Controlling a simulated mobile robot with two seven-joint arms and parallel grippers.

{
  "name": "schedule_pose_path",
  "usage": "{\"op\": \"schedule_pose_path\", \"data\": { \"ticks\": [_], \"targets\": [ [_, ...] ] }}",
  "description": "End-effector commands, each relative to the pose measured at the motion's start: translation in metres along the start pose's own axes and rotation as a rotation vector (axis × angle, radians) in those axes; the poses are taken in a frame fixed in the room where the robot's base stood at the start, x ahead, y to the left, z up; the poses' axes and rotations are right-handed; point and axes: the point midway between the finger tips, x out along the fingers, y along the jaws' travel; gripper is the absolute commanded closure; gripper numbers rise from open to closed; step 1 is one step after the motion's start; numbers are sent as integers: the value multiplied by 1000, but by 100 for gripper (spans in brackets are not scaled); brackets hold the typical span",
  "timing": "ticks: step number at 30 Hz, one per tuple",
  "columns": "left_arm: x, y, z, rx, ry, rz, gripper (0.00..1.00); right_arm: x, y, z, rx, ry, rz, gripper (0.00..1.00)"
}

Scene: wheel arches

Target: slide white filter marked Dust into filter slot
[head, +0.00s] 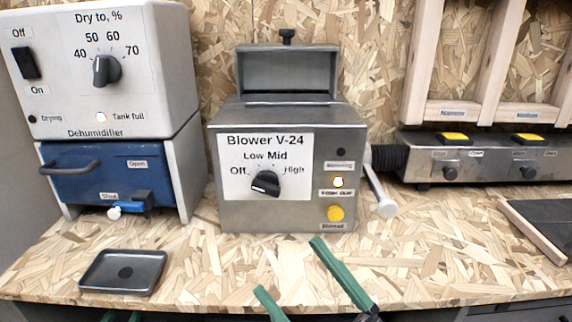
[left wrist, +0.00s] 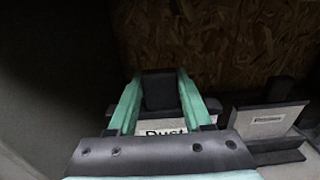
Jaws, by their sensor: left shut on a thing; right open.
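The white filter marked Dust (left wrist: 165,132) shows in the left wrist view, mostly hidden behind my left gripper's dark crosspiece. My left gripper (left wrist: 160,88) is shut on its dark upright handle, one green finger on each side. In the head view only bits of green at the lower left edge may be this gripper. The grey metal Blower V-24 (head: 232,205) stands mid-bench, its top flap (head: 287,70) raised. I cannot clearly see the filter slot opening under the flap. My right gripper (head: 291,268) is open and empty in front of the blower.
A dark shallow tray (head: 90,286) lies at the bench's front left, below the dehumidifier (head: 165,60) with its blue drawer (head: 75,180). A metal lever (head: 378,190) sticks out at the blower's right. Another labelled item (left wrist: 268,120) stands beside the held filter.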

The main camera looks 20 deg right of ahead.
Motion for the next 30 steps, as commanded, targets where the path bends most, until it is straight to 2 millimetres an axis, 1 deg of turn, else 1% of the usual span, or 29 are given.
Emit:
{"op": "schedule_pose_path", "data": {
  "ticks": [1, 9, 12, 15, 18, 26, 30],
  "targets": [
    [-12, 0, -2, 1, 3, 0, 90, -1, 0, 1, 0, 0, 0, 15],
    [-66, 0, -4, 3, 3, 0, 90, -8, -4, 8, 0, 0, 0, 15],
    [-85, 0, -5, 1, 3, -1, 90, -12, -5, 12, 0, 0, 0, 15],
    [-98, 0, -3, 2, 1, 0, 90, -15, -7, 15, 0, -1, 0, 15],
    [-103, 0, 0, 1, -2, 1, 90, -15, -7, 15, 0, -1, 0, 15],
    [-102, 0, 1, 1, -2, 2, 90, -14, -6, 14, 0, -1, 0, 15],
    [-103, -2, 9, -1, -7, 22, 90, -14, -6, 14, 0, 0, 0, 15]
  ]
}}
